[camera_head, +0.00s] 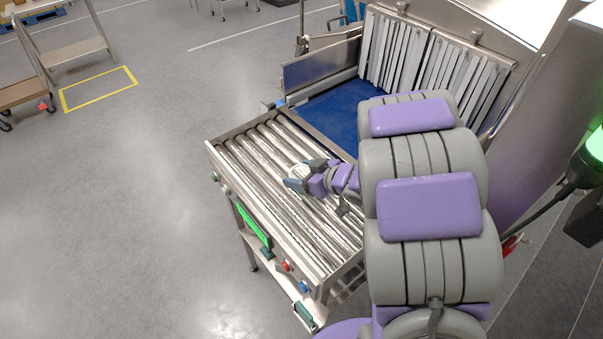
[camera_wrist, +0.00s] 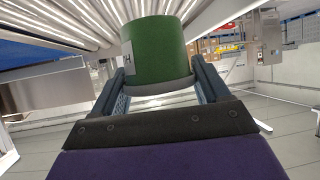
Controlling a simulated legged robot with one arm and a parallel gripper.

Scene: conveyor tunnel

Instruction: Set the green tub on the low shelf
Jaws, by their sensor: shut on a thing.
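The green tub (camera_wrist: 158,50) is between the two fingers of my gripper (camera_wrist: 160,85) in the wrist view. It has a grey rim at the near end and a pale label with a dark letter on its left side. In the head view my gripper (camera_head: 296,180) is shut around it above the metal roller conveyor (camera_head: 262,160). Only a small pale part of the tub (camera_head: 298,171) shows there. I cannot tell how far it is from the rollers. A low pale shelf (camera_head: 277,268) shows partly under the conveyor's front side; the rest is hidden.
A blue belt (camera_head: 335,108) leads to a tunnel with metal strip curtains (camera_head: 395,50). A shelved cart (camera_head: 72,52) stands at far left by a yellow floor outline (camera_head: 98,89). The floor left of the conveyor is clear.

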